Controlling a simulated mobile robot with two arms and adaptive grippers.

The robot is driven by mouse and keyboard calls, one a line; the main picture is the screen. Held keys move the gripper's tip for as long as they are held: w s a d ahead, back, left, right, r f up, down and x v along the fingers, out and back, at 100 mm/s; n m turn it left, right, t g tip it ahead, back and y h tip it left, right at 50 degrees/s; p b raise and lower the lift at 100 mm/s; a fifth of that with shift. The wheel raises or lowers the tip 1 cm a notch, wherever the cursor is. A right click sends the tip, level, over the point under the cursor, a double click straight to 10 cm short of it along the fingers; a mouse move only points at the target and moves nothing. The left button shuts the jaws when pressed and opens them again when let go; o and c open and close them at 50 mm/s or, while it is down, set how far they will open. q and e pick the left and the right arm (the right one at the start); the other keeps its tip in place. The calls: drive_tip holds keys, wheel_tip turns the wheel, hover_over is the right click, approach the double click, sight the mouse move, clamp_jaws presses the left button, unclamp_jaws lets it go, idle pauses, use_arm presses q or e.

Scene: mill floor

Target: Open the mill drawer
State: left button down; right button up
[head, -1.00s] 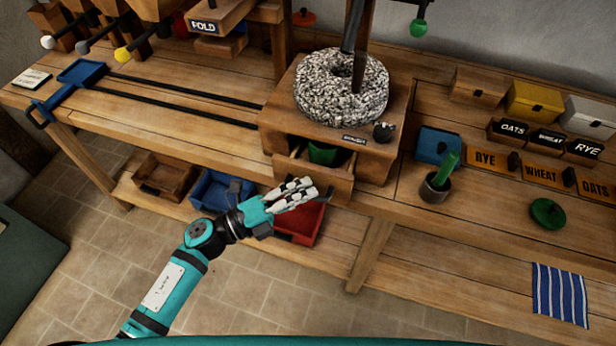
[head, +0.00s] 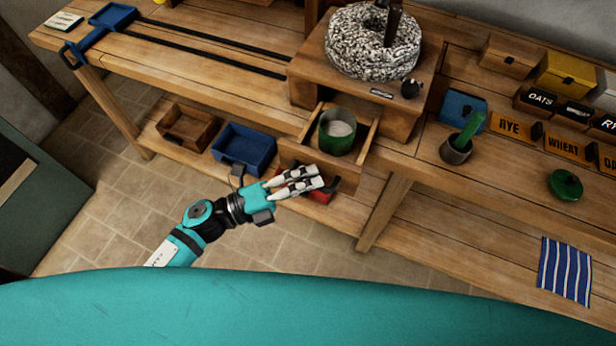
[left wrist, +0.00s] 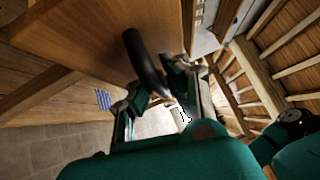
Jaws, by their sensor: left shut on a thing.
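The mill (head: 310,70) is a wooden block with a speckled round stone (head: 350,50) on top. Its drawer (head: 300,152) stands pulled well out of the front, and a green cup (head: 337,140) with pale meal sits in it. My left gripper (head: 305,180) is at the drawer's front face. In the left wrist view, a black curved handle (left wrist: 145,62) on the wooden front lies between the fingers of my left gripper (left wrist: 156,88), which is shut on it. My right gripper is not in view.
Below the bench, a brown bin (head: 187,128), a blue bin (head: 243,148) and a partly hidden red bin (head: 322,196) stand on the shelf. A pot with a green-handled tool (head: 456,152) and a green lid (head: 565,185) are on the bench. Open floor lies in front.

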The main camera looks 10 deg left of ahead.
use_arm(q)
drive_tip(key=c, duration=1.3)
unclamp_jaws()
drive_tip(key=shift+f, duration=0.25)
drive_tip(key=shift+c, duration=0.2)
drive_tip(key=shift+r, duration=0.1)
drive_tip(key=v, duration=1.2)
